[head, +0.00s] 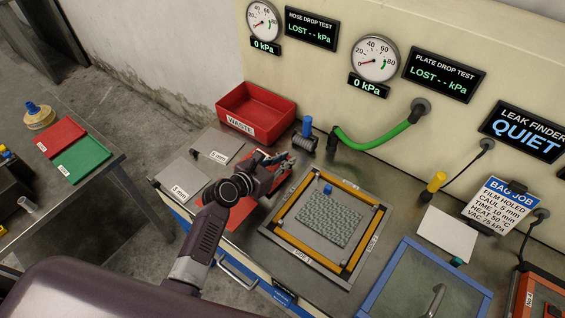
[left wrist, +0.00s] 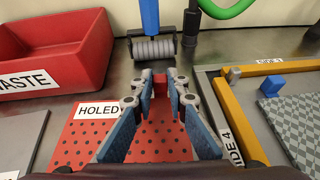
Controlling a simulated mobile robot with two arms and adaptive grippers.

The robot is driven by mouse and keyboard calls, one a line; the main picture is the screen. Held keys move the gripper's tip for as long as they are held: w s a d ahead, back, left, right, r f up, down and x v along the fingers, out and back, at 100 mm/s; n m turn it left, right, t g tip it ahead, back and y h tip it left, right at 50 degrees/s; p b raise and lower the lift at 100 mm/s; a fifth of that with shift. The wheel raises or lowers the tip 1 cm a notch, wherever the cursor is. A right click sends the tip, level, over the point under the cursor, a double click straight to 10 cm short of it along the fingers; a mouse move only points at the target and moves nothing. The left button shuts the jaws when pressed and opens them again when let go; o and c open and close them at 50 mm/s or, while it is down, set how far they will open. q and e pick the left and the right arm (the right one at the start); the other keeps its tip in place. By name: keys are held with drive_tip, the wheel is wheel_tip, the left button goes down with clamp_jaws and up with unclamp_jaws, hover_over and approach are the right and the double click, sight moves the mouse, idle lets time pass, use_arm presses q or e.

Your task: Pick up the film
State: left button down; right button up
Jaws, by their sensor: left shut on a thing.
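The film is a red sheet with dark holes, labelled HOLED; it lies flat on the bench in the left wrist view (left wrist: 75,142) and is partly covered by my arm in the head view (head: 241,213). My left gripper (head: 280,163) is over its far end. The film's middle is partly hidden behind the fingers.
A red WASTE bin (head: 257,108) stands behind the film, with a blue-handled roller (head: 305,137) beside it. Grey plates (head: 183,179) lie left. A yellow-edged frame (head: 276,233) with a grey patterned patch (head: 325,222) lies close on the right.

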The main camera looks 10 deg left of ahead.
use_arm(q)
wheel_tip(320, 180, up, 19)
drive_tip(key=shift+f+p, duration=0.15)
drive_tip(key=shift+p, duration=0.3)
drive_tip(key=shift+f, duration=0.15)
